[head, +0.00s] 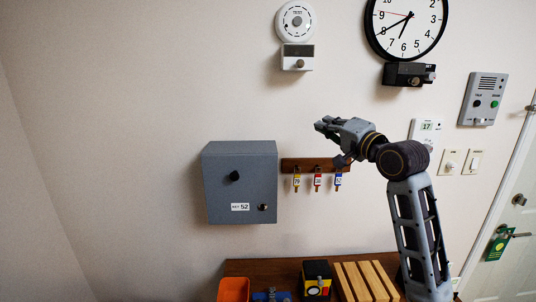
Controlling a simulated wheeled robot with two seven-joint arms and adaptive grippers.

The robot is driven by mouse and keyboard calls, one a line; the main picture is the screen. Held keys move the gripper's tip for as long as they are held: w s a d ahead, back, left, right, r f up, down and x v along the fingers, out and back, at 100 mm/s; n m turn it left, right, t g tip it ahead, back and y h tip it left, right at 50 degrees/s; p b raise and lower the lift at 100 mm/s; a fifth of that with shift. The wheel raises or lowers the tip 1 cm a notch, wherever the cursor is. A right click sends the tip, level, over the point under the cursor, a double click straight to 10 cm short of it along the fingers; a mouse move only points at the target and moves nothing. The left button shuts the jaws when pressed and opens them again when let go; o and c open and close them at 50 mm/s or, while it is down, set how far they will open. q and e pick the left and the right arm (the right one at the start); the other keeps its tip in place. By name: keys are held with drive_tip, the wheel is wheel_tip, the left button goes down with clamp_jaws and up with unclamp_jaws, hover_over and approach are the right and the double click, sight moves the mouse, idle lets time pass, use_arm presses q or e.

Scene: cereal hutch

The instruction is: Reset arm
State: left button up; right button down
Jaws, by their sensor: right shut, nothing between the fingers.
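My right gripper (332,130) is raised in front of the wall on my right arm, pointing left. It is shut and empty, above a wooden key rack (316,164). Several tagged keys hang from the rack, with a yellow tag (297,180), a red tag (318,179) and a blue tag (338,179). The gripper looks apart from the rack and keys. My left gripper is out of the picture.
A grey wall box (240,183) marked 52 hangs left of the rack. Below, a wooden surface (240,268) holds an orange bin (233,289), a black box (317,279) and a slatted wooden block (366,281). A door (517,250) stands at right. The left wall is bare.

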drive_tip(key=s+d+f+n+g+h, duration=0.1)
drive_tip(key=s+f+g+h, duration=0.15)
drive_tip(key=f, duration=0.95)
drive_tip(key=s+f+n+g+h, duration=0.15)
drive_tip(key=s+f, duration=0.25)
drive_tip(key=f, duration=0.7)
drive_tip(key=s+d+f+n+g+h, duration=0.1)
drive_tip(key=s+f+n+g, duration=0.15)
drive_tip(key=f, duration=0.95)
drive_tip(key=s+d+f+n+g+h, duration=0.2)
drive_tip(key=s+f+g, duration=0.2)
drive_tip(key=s+f, duration=0.75)
drive_tip(key=s+d+f+n+g+h, duration=0.25)
drive_tip(key=s+f, duration=0.55)
drive_tip(key=s, duration=0.7)
wheel_tip(320, 180, down, 33)
drive_tip(key=s+g, duration=0.2)
drive_tip(key=s+d+f, duration=0.2)
drive_tip(key=s+f, duration=0.8)
drive_tip(key=s, duration=0.1)
drive_tip(key=s+d+f+g, duration=0.1)
drive_tip(key=s+f, duration=0.9)
drive_tip(key=s, duration=0.1)
drive_tip(key=shift+s+d+n+y, duration=0.35)
drive_tip(key=shift+s+d, duration=0.05)
